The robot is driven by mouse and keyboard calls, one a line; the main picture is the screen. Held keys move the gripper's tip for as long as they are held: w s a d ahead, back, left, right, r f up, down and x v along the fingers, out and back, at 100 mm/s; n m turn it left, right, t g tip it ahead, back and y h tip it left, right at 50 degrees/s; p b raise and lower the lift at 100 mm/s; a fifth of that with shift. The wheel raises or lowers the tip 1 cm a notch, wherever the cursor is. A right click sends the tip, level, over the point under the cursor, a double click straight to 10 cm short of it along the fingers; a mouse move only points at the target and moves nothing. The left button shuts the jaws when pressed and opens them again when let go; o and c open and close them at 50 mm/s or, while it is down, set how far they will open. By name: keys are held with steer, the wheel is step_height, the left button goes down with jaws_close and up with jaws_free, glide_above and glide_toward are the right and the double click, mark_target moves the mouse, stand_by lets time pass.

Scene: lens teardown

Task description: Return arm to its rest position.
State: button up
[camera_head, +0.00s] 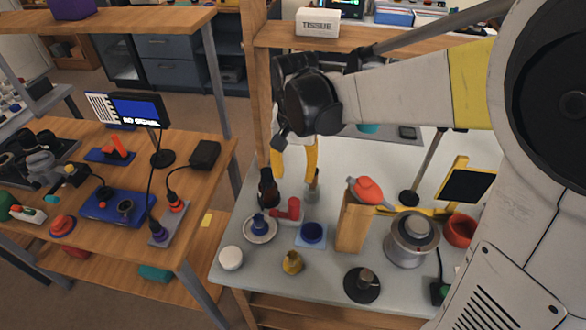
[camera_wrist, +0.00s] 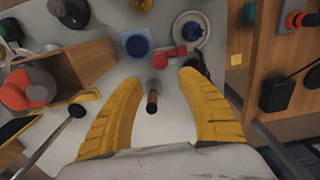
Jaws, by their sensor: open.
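My arm reaches in from the right in the head view. My gripper (camera_head: 294,165) hangs over the grey table (camera_head: 335,275), its yellow fingers pointing down. In the wrist view the gripper (camera_wrist: 155,95) has its two yellow fingers spread wide apart. It is open and nothing is held between the fingers. How high the fingers are above the table is hard to tell.
Near the gripper stand a dark bottle (camera_head: 268,188), a red part (camera_head: 291,210), a blue dish (camera_head: 312,233) and a wooden block (camera_head: 352,228) with a red-orange item on top. A tissue box (camera_head: 318,22) sits on the shelf behind. A wooden workbench (camera_head: 200,185) stands left.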

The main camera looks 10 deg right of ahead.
stand_by(0.4)
steer(key=s+d+r+n+t, duration=0.2)
steer(key=s+d+r+t, duration=0.1)
steer(key=s, duration=0.3)
steer(key=s+d+r+n+t, duration=0.2)
steer(key=s+d+r+t, duration=0.1)
steer(key=s, duration=0.4)
steer(key=shift+s+d+t, duration=0.15)
steer(key=shift+d+t, duration=0.45)
steer(key=shift+d, duration=0.1)
